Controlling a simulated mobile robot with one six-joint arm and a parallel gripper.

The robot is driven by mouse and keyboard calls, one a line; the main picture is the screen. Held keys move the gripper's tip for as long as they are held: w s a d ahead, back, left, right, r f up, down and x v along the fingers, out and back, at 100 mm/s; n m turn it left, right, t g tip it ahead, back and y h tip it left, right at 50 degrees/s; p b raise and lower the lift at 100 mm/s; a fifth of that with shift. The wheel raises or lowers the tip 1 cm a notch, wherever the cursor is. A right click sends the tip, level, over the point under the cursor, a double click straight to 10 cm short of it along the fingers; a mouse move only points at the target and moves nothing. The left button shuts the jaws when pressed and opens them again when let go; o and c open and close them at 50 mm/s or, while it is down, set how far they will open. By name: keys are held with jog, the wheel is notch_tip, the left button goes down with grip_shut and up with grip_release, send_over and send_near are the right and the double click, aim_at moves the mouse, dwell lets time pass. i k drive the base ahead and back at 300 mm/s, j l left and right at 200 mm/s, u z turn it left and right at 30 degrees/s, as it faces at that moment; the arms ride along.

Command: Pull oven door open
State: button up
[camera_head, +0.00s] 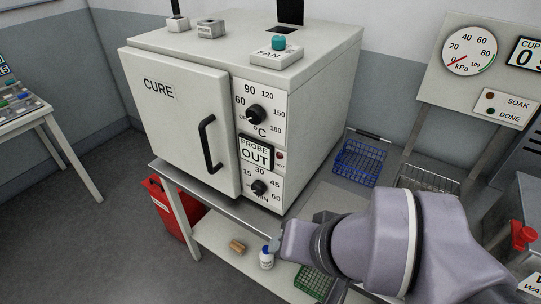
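The white oven (310,75) stands on a metal table. Its door (165,125), marked CURE, covers the left part of the front and looks closed. A black vertical bar handle (210,144) is on the door's right side. My arm comes in from the lower right. My gripper (275,246) is at the arm's left end, below and to the right of the handle and apart from it. Its fingers are small and mostly hidden, so I cannot tell whether they are open. Nothing of mine touches the door.
The oven's dial panel (275,105) reads PROBE OUT. A FAN switch (278,50) is on top. A blue wire basket (359,162) lies to the right. A lower shelf (215,240) holds a small bottle (266,258). The floor at left front is clear.

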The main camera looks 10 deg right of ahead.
aim_at(185, 109)
jog(key=i+j+u, duration=0.25)
jog(key=u, duration=0.15)
jog(key=i+j+u, duration=0.1)
jog(key=i+u, duration=0.35)
